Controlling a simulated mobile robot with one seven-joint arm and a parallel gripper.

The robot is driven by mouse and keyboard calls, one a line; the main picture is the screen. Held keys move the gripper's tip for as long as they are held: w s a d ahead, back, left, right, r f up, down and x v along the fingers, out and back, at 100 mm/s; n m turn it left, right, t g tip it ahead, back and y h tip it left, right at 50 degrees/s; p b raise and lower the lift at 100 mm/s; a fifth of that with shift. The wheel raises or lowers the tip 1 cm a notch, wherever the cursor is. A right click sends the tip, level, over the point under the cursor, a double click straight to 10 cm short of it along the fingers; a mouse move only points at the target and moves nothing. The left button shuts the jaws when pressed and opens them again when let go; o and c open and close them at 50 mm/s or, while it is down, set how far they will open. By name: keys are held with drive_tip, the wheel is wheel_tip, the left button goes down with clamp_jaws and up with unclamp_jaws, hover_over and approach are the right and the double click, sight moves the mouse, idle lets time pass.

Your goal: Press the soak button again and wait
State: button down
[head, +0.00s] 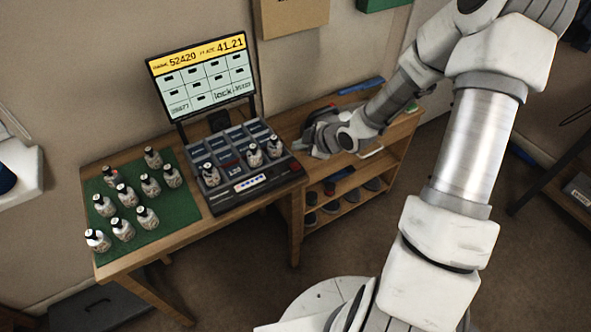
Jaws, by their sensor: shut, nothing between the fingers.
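A dark console (255,190) stands on the wooden table, with a grid of bays and a front strip holding a small lit panel (250,183). A small reddish button (295,167) shows at the console's right end. The button labels are too small to read, so I cannot tell which is the soak button. Several dark-capped bottles stand in the bays, one of them at the left (210,175). My gripper (307,141) is shut and empty, just right of the console at its back right side. Its fingertips are small and partly hidden by its own body.
A screen (203,76) behind the console shows 52420, 41.21 and "lock". A green mat (185,215) at the left carries several bottles. A wooden shelf unit (395,140) stands at the right, with dark round items on its lower shelves.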

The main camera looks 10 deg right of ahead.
sight(299, 167)
drive_tip(key=shift+f+b, duration=1.7)
drive_tip(key=shift+f, duration=0.75)
drive_tip(key=shift+f+b, duration=0.4)
drive_tip(key=shift+f+b, duration=0.55)
drive_tip(key=shift+f, duration=0.05)
idle(0.5)
idle(0.4)
drive_tip(key=shift+r+p, duration=0.9)
drive_tip(key=shift+r, duration=0.1)
wheel_tip(299, 167, up, 5)
drive_tip(key=p, duration=0.4)
drive_tip(key=shift+p, duration=0.3)
